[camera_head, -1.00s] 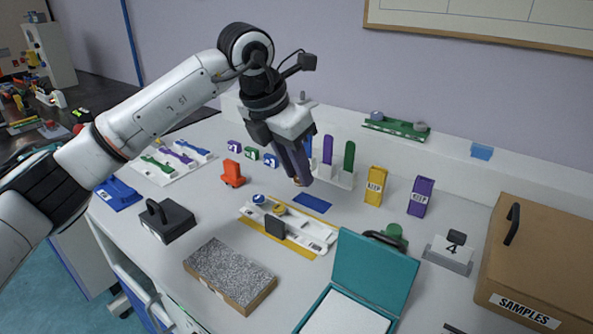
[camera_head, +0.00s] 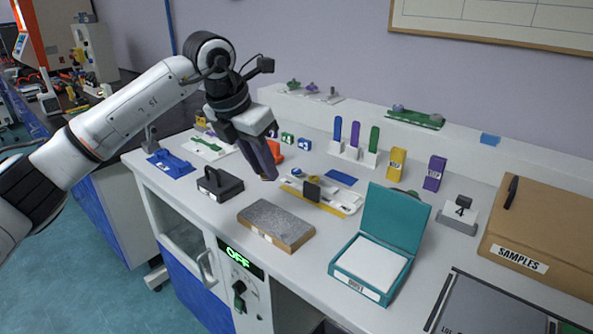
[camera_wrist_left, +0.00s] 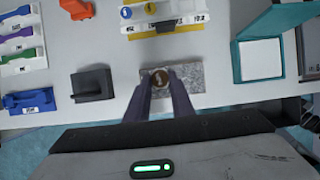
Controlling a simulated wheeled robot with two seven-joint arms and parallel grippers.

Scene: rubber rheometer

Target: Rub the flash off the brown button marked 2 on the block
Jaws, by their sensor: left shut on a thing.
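The brown button (camera_wrist_left: 159,79) is held between the fingertips of my left gripper (camera_wrist_left: 160,82), its marked face toward the wrist camera. The mark is too small to read surely. In the head view my left gripper (camera_head: 268,177) is shut and points down, in the air near the block's back edge. The block (camera_head: 276,224) is a grey, speckled slab on a brown base, lying flat on the bench. In the wrist view the block (camera_wrist_left: 204,77) lies beneath the fingers, partly hidden by them. Contact between button and block does not show. My right gripper is not seen.
The white tray (camera_head: 337,198) with discs stands behind the block. A black handled weight (camera_head: 219,184) is left of it, and an open teal box (camera_head: 398,216) is right. A brown samples box (camera_head: 545,235) fills the right. Some bench beside the block is clear.

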